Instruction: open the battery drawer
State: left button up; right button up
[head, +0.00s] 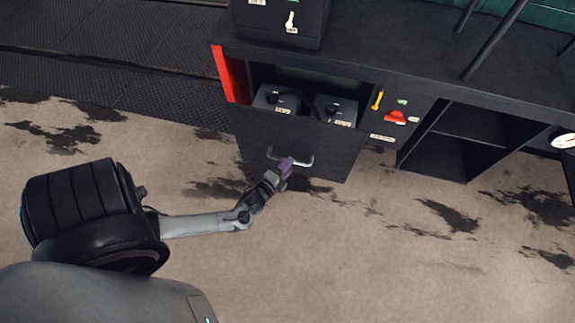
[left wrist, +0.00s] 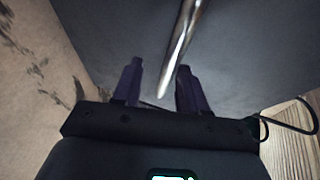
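The battery drawer (head: 345,155) is a dark box front standing out from the black cabinet, pulled open. Two dark batteries (head: 277,99) (head: 335,109) show inside it. A silver bar handle (head: 272,155) is on its front. My left gripper (head: 287,166), with purple fingers, is at the handle. In the left wrist view the handle (left wrist: 184,40) runs down toward the gap between the two fingers of my left gripper (left wrist: 158,85). The fingers stand apart with visible space around the bar; whether they touch it is unclear. My right gripper is in neither view.
A red panel (head: 230,75) edges the cabinet left of the drawer. A yellow lever (head: 377,100) and a red switch (head: 395,117) are on the right. Beyond them is an open shelf (head: 440,150). The stained floor (head: 330,250) in front is clear.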

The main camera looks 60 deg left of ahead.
pick_arm(q)
jog(key=shift+w+a+r, duration=0.15)
jog(key=shift+r, duration=0.05)
jog(key=p+v, duration=0.2)
jog(key=v, duration=0.9)
jog(key=shift+f+p, duration=0.15)
jog(key=shift+p, duration=0.25)
